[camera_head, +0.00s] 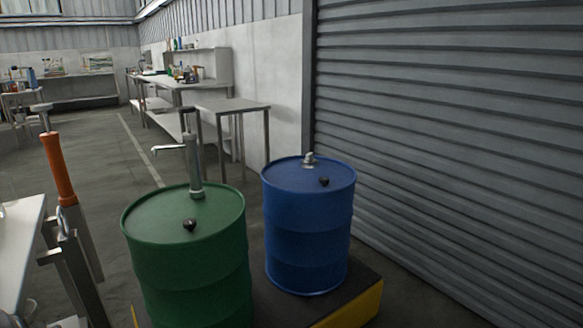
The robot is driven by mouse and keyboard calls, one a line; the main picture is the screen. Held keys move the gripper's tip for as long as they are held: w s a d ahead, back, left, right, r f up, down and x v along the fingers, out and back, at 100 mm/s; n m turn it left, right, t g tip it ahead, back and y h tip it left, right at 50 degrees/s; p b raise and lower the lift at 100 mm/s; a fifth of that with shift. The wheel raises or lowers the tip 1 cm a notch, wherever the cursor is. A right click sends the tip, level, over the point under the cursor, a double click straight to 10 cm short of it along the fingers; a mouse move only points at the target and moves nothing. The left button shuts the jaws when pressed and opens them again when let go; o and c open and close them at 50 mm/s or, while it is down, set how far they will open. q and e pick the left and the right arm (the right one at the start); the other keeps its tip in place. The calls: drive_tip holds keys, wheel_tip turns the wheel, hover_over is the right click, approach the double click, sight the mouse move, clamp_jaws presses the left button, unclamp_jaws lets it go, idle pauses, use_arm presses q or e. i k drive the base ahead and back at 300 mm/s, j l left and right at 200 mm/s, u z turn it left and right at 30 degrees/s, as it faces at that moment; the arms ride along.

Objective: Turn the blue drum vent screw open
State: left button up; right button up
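The blue drum (308,230) stands upright right of centre on a dark platform with a yellow edge. On its lid sit a small black knob (324,181), which looks like the vent screw, and a silver metal fitting (309,160) farther back. I cannot tell from here how far the knob is turned. Nothing touches the drum's lid. Neither of my grippers shows in the head view.
A green drum (190,265) with a metal hand pump (193,165) stands left of the blue drum on the platform (345,310). A tool with an orange handle (59,170) rises at the left beside a white table (18,245). A grey shutter (450,130) closes the right side.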

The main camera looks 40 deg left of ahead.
sight(324, 180)
drive_tip(key=i+l+u, duration=0.75)
drive_tip(key=u, duration=0.15)
drive_tip(key=l, duration=0.1)
